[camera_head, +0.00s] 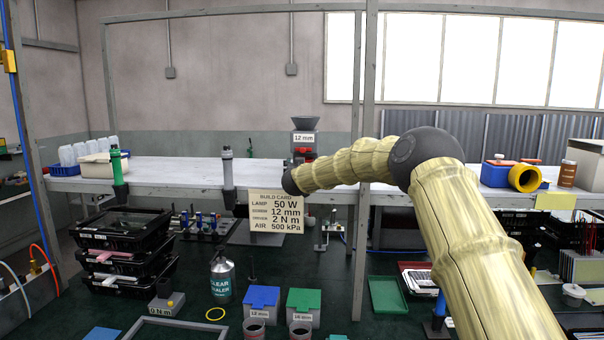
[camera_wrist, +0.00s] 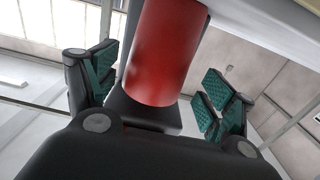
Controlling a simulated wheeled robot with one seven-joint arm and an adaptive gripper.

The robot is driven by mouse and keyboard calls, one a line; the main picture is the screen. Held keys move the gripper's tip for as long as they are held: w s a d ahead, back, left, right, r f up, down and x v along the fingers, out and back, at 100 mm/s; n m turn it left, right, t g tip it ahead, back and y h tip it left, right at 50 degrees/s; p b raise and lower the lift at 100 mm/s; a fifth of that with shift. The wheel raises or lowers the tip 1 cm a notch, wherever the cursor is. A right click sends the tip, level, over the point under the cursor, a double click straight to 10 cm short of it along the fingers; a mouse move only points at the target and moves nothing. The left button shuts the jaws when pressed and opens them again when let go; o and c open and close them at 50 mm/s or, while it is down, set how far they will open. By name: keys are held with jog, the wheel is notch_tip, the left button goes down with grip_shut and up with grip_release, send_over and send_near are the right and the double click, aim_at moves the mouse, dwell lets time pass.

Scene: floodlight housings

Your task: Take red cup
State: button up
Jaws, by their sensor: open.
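The red cup (camera_wrist: 162,55) is a smooth red cylinder in the middle of the wrist view. Its upper part runs out of the frame. My gripper (camera_wrist: 157,88) is open, with one green-padded finger on each side of the cup. Gaps show between the cup and both pads, so it is not gripped. The cup's lower end is close in front of the dark palm; I cannot tell whether they touch. In the head view a small patch of red (camera_head: 303,152) shows beyond my arm's end, below a 12 mm label. My fingers are not clearly visible there.
A dark funnel (camera_head: 304,123) stands above the label on the pale back bench (camera_head: 205,172). A frame post (camera_head: 363,225) rises close to the right of my arm's end. A build card (camera_head: 275,211) hangs below it. Trays and boxes fill the dark front table.

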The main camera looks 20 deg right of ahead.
jog(key=shift+d+r+p, duration=0.35)
jog(key=shift+r+p, duration=0.2)
jog(key=shift+r, duration=0.2)
jog(key=shift+d+r, duration=0.2)
jog(key=shift+d, duration=0.05)
jog(key=w, duration=0.1)
jog(key=w+f, duration=0.1)
jog(key=w+p, duration=0.1)
jog(key=shift+d+f, duration=0.2)
jog(key=shift+f, duration=0.05)
jog(key=shift+s+r, duration=0.4)
jog(key=shift+c, duration=1.2)
jog(key=shift+w+f, duration=0.2)
jog(key=shift+f, duration=0.05)
jog(key=c, duration=0.7)
jog(key=shift+s+r, duration=0.15)
jog(key=shift+c, duration=0.2)
jog(key=shift+b, duration=0.45)
